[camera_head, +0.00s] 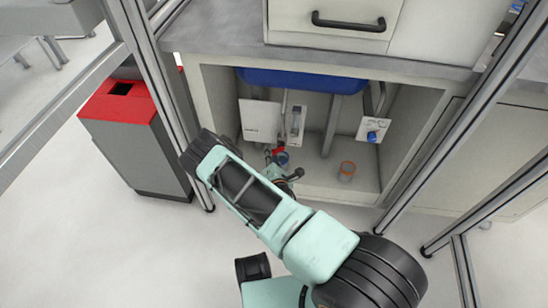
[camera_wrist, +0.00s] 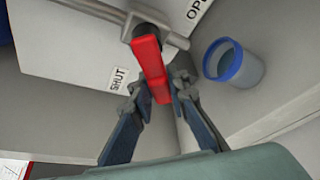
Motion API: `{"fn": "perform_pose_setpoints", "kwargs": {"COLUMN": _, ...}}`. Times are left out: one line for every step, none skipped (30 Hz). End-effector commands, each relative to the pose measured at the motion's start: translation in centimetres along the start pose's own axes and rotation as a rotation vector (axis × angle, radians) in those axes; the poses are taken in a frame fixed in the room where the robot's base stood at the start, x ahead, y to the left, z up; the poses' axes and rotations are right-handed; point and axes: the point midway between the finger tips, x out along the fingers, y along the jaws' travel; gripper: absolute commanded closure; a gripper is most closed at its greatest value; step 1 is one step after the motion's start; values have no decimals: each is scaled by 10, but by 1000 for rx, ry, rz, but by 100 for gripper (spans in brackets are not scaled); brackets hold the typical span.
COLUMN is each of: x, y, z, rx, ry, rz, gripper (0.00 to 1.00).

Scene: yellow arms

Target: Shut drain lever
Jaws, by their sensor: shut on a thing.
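The red drain lever (camera_wrist: 150,60) runs down the wrist view from its pivot on a grey pipe. Its upper part lies just right of the SHUT label (camera_wrist: 118,78), while the partly cut-off OPEN label (camera_wrist: 198,8) is at the upper right. My gripper (camera_wrist: 160,92) has its two fingers on either side of the lever's free end and is shut on it. In the head view, a bit of the red lever (camera_head: 278,151) shows inside the cabinet, and my arm hides most of my gripper.
A blue-rimmed container (camera_wrist: 235,65) stands right of the lever. The blue basin (camera_head: 300,80) hangs above, and the cabinet side walls are close. A red-topped bin (camera_head: 125,110) stands outside on the left.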

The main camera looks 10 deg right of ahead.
Motion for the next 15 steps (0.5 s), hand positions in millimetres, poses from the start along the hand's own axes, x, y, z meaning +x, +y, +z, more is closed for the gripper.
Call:
{"fn": "perform_pose_setpoints", "kwargs": {"x": 1, "y": 1, "z": 0, "rx": 40, "ry": -2, "rz": 20, "gripper": 100}}
{"fn": "perform_pose_setpoints", "kwargs": {"x": 1, "y": 2, "z": 0, "rx": 67, "ry": -2, "rz": 30, "gripper": 100}}
{"fn": "perform_pose_setpoints", "kwargs": {"x": 1, "y": 4, "z": 0, "rx": 102, "ry": -2, "rz": 46, "gripper": 100}}
{"fn": "perform_pose_setpoints", "kwargs": {"x": 1, "y": 5, "z": 1, "rx": 128, "ry": -3, "rz": 56, "gripper": 100}}
{"fn": "perform_pose_setpoints", "kwargs": {"x": 1, "y": 6, "z": 1, "rx": 155, "ry": -3, "rz": 67, "gripper": 100}}
{"fn": "perform_pose_setpoints", "kwargs": {"x": 1, "y": 8, "z": 1, "rx": 190, "ry": -3, "rz": 81, "gripper": 100}}
{"fn": "perform_pose_setpoints", "kwargs": {"x": 1, "y": 9, "z": 2, "rx": 217, "ry": -3, "rz": 93, "gripper": 100}}
{"fn": "perform_pose_setpoints", "kwargs": {"x": 1, "y": 10, "z": 2, "rx": 243, "ry": -3, "rz": 104, "gripper": 100}}
{"fn": "perform_pose_setpoints", "kwargs": {"x": 1, "y": 12, "z": 2, "rx": 278, "ry": -3, "rz": 118, "gripper": 100}}
{"fn": "perform_pose_setpoints", "kwargs": {"x": 0, "y": 14, "z": 2, "rx": 303, "ry": -3, "rz": 129, "gripper": 100}}
{"fn": "perform_pose_setpoints", "kwargs": {"x": 0, "y": 14, "z": 3, "rx": 327, "ry": -3, "rz": 138, "gripper": 100}}
{"fn": "perform_pose_setpoints", "kwargs": {"x": 0, "y": 16, "z": 4, "rx": 360, "ry": -3, "rz": 153, "gripper": 100}}
{"fn": "perform_pose_setpoints", "kwargs": {"x": 0, "y": 17, "z": 4, "rx": 383, "ry": -3, "rz": 162, "gripper": 100}}
{"fn": "perform_pose_setpoints", "kwargs": {"x": 0, "y": 18, "z": 5, "rx": 407, "ry": -3, "rz": 171, "gripper": 100}}
{"fn": "perform_pose_setpoints", "kwargs": {"x": 0, "y": 20, "z": 5, "rx": 436, "ry": -4, "rz": 184, "gripper": 100}}
